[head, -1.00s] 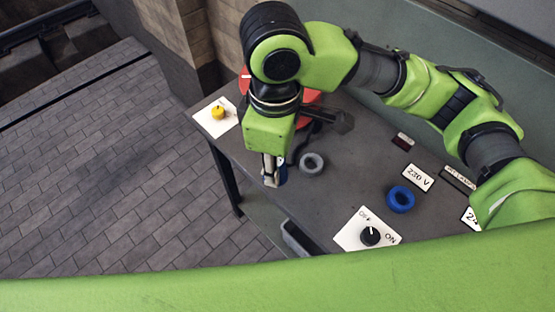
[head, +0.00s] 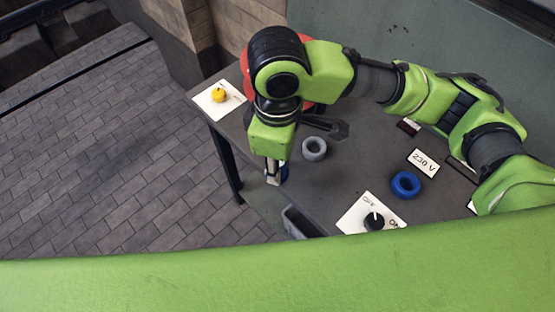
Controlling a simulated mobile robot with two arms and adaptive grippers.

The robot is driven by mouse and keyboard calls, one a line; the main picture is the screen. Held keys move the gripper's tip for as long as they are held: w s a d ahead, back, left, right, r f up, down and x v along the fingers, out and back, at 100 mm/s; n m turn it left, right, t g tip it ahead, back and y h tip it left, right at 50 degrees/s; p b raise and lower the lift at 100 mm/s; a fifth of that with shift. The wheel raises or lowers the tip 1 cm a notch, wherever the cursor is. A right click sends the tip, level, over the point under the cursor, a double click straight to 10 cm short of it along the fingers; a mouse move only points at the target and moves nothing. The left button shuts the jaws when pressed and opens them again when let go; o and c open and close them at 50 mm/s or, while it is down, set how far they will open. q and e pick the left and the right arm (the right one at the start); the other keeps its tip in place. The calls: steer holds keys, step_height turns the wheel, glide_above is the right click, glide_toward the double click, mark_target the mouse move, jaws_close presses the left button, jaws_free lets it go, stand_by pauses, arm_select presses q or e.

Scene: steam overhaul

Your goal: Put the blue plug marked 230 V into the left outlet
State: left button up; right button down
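My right gripper (head: 273,172), on the arm coming in from the right, points down at the table's front left edge. A blue ring (head: 405,185), seemingly an outlet, sits on the table below a "230 V" label (head: 423,162). A grey ring (head: 314,149) lies just right of my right gripper. I cannot tell which is the left outlet. My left gripper is not in view.
A white plate with a black OFF/ON knob (head: 374,222) is at the table's (head: 350,180) front edge. A yellow knob on a white plate (head: 219,95) is at the left corner. A red round thing (head: 245,62) and a dark lever (head: 330,127) are behind my arm.

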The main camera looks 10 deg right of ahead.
steer(key=shift+d+r+p, duration=0.1)
steer(key=shift+d+p, duration=0.2)
steer(key=shift+d, duration=0.2)
steer(key=s+d+p, duration=0.1)
steer(key=d+p, duration=0.3)
steer(key=d, duration=0.7)
steer(key=shift+d, duration=0.1)
steer(key=s+d+p, duration=0.1)
steer(key=d+p, duration=0.3)
steer(key=d, duration=0.7)
steer(key=shift+d, duration=0.4)
steer(key=shift+d, duration=0.1)
